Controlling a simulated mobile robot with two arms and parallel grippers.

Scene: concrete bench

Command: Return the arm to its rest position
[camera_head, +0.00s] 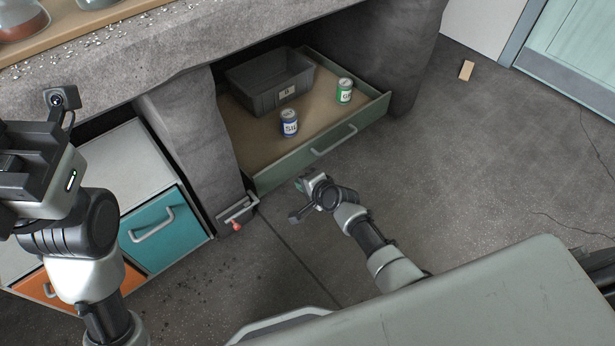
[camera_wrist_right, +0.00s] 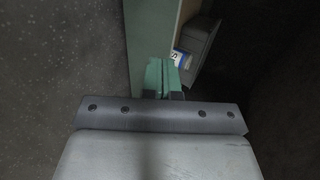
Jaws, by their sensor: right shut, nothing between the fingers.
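My right arm reaches in from the lower right in the head view. Its gripper (camera_head: 308,183) is in front of the open drawer, apart from the drawer's handle. In the right wrist view its green fingertips (camera_wrist_right: 163,76) are together with nothing between them, close to the drawer's front panel in the picture. My left arm stands at the left edge of the head view, with its dark gripper body (camera_head: 38,168) high in front of the bench. Its fingertips cannot be made out.
The open drawer (camera_head: 240,160) holds a grey bin (camera_head: 262,98), a blue can (camera_head: 289,124) and a green can (camera_head: 344,91), both upright. A teal drawer (camera_head: 150,252) and an orange drawer (camera_head: 34,288) are at the left.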

